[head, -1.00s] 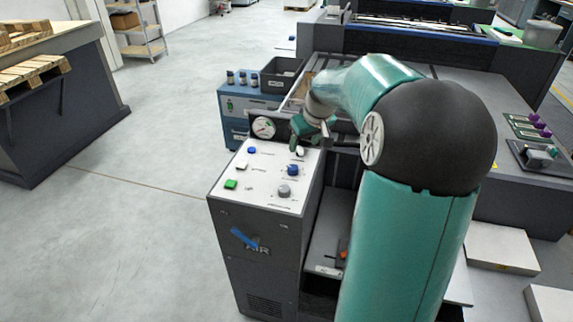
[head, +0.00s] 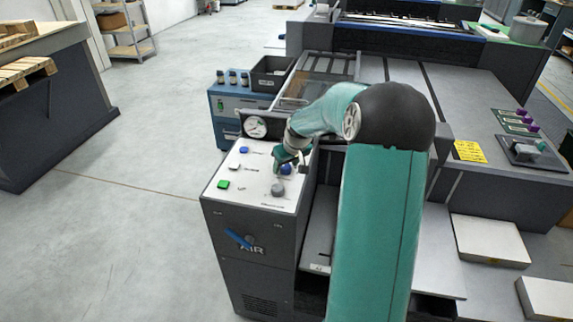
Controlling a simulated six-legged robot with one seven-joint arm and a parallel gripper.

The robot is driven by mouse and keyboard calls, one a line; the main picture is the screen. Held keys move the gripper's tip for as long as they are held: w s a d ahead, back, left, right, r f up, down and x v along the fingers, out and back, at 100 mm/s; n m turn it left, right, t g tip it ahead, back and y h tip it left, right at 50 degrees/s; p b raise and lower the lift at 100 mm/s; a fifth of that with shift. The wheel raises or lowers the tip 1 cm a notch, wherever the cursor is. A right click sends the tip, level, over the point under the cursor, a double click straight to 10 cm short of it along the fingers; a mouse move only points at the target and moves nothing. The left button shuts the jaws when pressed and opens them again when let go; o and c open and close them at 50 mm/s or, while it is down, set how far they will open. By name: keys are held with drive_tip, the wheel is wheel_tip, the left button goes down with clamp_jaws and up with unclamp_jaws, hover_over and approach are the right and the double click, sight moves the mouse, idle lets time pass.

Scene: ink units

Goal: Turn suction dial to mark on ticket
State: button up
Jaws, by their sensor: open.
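A white-topped control panel (head: 238,195) on a dark cabinet marked AIR carries the dials. A blue dial (head: 286,169) is near its right edge, with a grey dial (head: 278,190) in front of it. The labels are too small to read, so I cannot tell which is suction. My gripper (head: 291,160) is open, pointing down at the blue dial and partly covering it; whether it touches is unclear. A yellow sheet with printed lines (head: 470,151), perhaps the ticket, lies on the press table to the right. Its text is unreadable.
A round gauge (head: 256,127) stands at the panel's back edge. Blue (head: 244,150), white (head: 235,167) and green (head: 223,184) buttons are on the panel's left. A dark bin (head: 271,74) and small bottles sit on a blue cabinet (head: 229,105) behind.

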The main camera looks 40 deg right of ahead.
drive_tip(key=c, duration=1)
drive_tip(key=shift+o, duration=0.2)
